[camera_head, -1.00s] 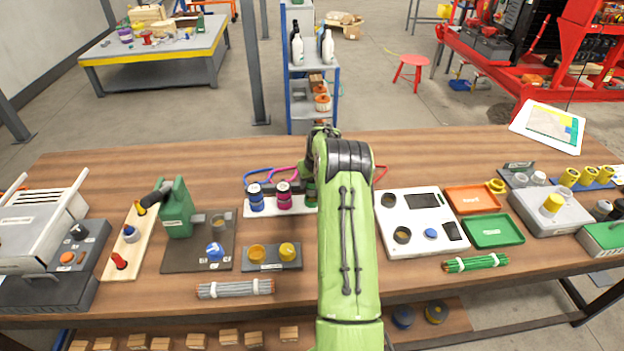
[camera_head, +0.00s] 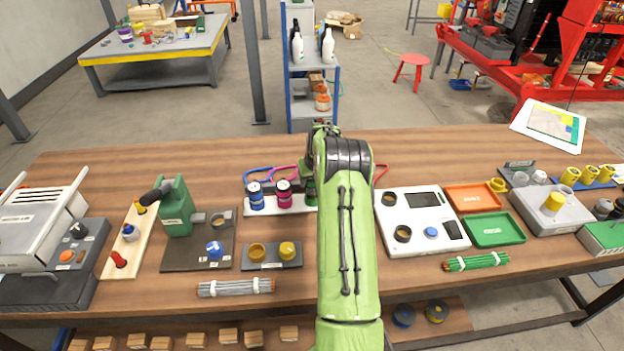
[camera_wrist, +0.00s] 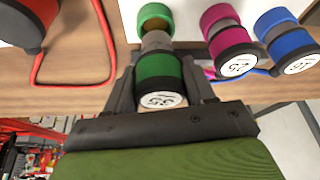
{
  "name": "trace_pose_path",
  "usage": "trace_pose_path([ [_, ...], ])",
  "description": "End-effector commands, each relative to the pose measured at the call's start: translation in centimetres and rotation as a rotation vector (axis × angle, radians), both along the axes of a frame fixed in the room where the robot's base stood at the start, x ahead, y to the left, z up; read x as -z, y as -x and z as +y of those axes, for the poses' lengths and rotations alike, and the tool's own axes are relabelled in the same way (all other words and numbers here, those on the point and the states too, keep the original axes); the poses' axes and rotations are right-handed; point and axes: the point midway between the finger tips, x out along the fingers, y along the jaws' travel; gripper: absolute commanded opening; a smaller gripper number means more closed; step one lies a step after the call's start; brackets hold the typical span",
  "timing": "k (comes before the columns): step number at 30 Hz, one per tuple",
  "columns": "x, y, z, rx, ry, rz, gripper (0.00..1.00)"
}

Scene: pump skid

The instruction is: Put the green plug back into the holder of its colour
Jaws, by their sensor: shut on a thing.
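The green plug (camera_wrist: 158,74), with a white numbered end and a grey tip, is between the fingers of my gripper (camera_wrist: 162,82). My gripper is shut on it. The green holder ring (camera_wrist: 154,11) is just beyond the grey tip in the wrist view, and part of its opening shows. The tip is lined up close to this opening; I cannot tell whether it has entered. In the head view my arm hides most of the green plug and holder; a sliver of green (camera_head: 311,190) shows beside the arm.
A magenta plug (camera_wrist: 232,52) and a blue plug (camera_wrist: 287,44) stand close beside the green one on the white panel (camera_head: 232,211). A red part (camera_wrist: 22,25) with a red cord is on the wrist view's other side. A white box (camera_head: 410,240) stands right of my arm.

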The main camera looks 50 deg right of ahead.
Motion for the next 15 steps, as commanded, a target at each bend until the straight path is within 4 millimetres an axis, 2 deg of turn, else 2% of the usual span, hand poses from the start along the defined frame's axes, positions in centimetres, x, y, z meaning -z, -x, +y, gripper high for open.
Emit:
trace_pose_path([
  [15, 0.74, -0.02, 0.0, 0.0, 0.0, 0.0, 0.12],
])
